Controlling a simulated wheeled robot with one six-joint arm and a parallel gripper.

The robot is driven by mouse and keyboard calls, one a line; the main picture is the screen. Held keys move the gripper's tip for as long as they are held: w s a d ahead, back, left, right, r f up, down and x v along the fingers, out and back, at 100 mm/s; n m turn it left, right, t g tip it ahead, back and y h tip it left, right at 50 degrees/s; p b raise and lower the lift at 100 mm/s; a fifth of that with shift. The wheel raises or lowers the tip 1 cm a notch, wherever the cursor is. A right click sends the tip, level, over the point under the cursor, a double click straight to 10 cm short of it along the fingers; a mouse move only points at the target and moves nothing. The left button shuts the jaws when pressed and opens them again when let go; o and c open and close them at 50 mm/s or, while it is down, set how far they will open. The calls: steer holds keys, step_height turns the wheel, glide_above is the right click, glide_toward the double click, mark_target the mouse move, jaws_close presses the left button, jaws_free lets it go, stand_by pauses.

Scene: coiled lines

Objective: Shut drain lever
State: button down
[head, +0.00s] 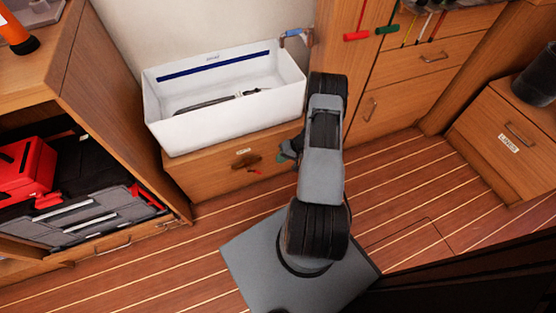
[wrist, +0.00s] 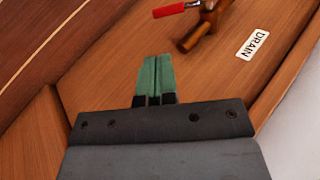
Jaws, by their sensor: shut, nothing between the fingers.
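The drain lever has a red handle (wrist: 180,9) on a bronze-brown valve body (wrist: 197,32), at the top of the wrist view and partly cut off by its edge. In the head view the valve (head: 246,160) sits on the wooden front below the white basin, with its red handle (head: 254,171) at its lower right. A white DRAIN label (wrist: 257,44) is beside it. My gripper (wrist: 155,58) has green fingertips, shut and empty, apart from the lever. In the head view my gripper (head: 283,157) is just right of the valve, partly hidden by my arm.
The white basin (head: 180,132) holds a dark coiled item (head: 205,103). An open cabinet with a red case (head: 25,170) is at left. Drawers (head: 425,70) and a labelled box (head: 510,145) are at right. The striped floor (head: 400,190) is mostly clear.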

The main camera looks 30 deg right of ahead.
mark_target(259, 172)
steer(key=shift+a+r+b+x, duration=0.1)
steer(key=shift+b+x, duration=0.45)
steer(key=shift+x, duration=1.3)
steer(key=shift+a+r+b+x, duration=0.1)
steer(key=shift+b+x, duration=0.45)
steer(key=shift+x, duration=1.35)
steer(key=shift+a+r+b+x, duration=0.1)
steer(key=shift+b+x, duration=0.45)
steer(key=shift+x, duration=1.3)
steer(key=shift+w, duration=0.15)
